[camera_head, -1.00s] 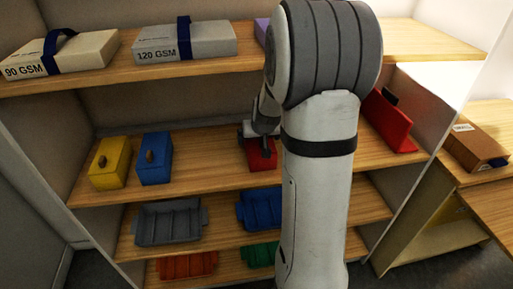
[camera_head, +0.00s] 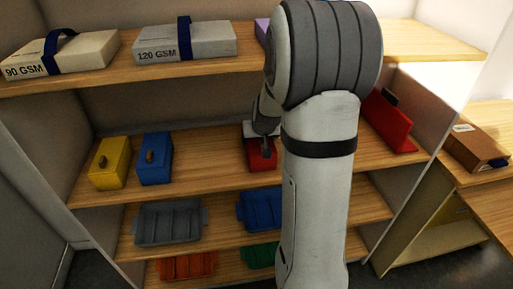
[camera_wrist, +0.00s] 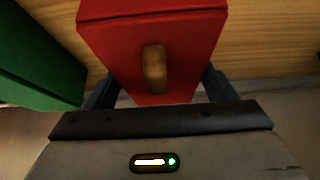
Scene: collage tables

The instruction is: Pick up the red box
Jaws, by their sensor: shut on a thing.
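The red box (camera_wrist: 120,38) has a wooden knob (camera_wrist: 154,68) on the face towards the wrist camera. In the head view the red box (camera_head: 257,160) is on the middle shelf, partly hidden by my arm. My gripper (camera_wrist: 158,90) has one dark finger on each side of the box in the wrist view, and is shut on its sides. In the head view my gripper (camera_head: 264,143) is small and partly hidden at the box. I cannot tell whether the box's underside touches the shelf.
A green box (camera_wrist: 38,55) stands left of the red one in the wrist view. Yellow (camera_head: 110,163) and blue (camera_head: 155,160) boxes stand further left on the middle shelf (camera_head: 205,177). A red upright holder (camera_head: 388,122) is at right. The upper shelf (camera_head: 110,78) overhangs.

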